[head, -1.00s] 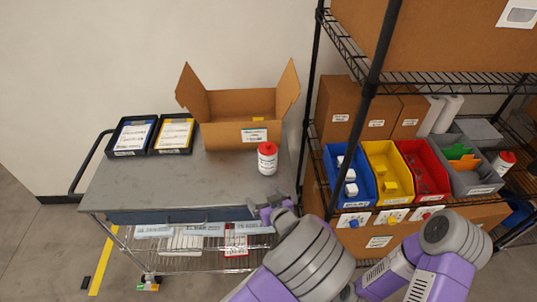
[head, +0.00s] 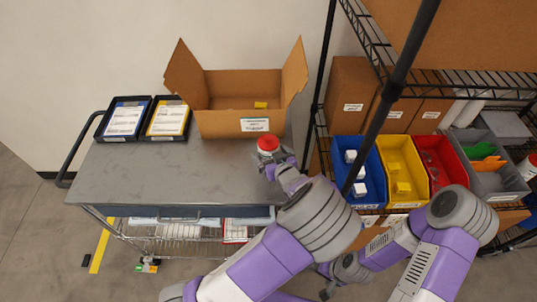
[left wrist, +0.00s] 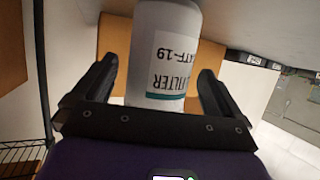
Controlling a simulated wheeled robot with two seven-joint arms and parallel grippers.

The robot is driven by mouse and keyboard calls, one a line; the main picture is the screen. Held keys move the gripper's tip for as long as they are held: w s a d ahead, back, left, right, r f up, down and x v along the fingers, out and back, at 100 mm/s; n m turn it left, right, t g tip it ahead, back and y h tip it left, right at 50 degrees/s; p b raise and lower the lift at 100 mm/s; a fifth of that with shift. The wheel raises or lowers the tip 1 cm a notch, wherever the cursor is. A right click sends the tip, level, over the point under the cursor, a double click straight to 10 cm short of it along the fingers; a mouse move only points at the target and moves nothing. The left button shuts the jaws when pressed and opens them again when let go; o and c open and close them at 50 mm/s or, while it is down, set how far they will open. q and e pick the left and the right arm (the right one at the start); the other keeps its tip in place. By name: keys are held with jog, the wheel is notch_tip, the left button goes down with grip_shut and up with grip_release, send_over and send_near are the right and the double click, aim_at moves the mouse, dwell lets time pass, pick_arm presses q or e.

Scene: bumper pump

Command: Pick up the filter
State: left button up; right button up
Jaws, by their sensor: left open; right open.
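The filter is a white cylinder with a red lid (head: 268,144), standing on the grey cart top in front of the cardboard box. In the left wrist view its white body (left wrist: 163,50) with the label "FILTER ATF-19" lies between the two black fingers. My left gripper (head: 272,165) is open and reaches around the filter from the front right. In the left wrist view a gap shows between each finger and the filter. My arm hides the filter's lower part in the head view. My right gripper (head: 328,290) is low, in front of the shelf, apart from everything; its fingers are small there.
The open cardboard box (head: 235,124) stands behind the filter with a small yellow item inside. Two black trays (head: 124,119) with papers sit at the cart's back left. The cart top (head: 170,180) is clear at front left. A shelf with coloured bins (head: 352,190) stands right.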

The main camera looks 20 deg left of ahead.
pick_arm(q)
jog(key=shift+x, duration=1.25)
jog(key=c, duration=1.4)
jog(key=shift+c, duration=0.2)
jog(key=shift+r, duration=0.1)
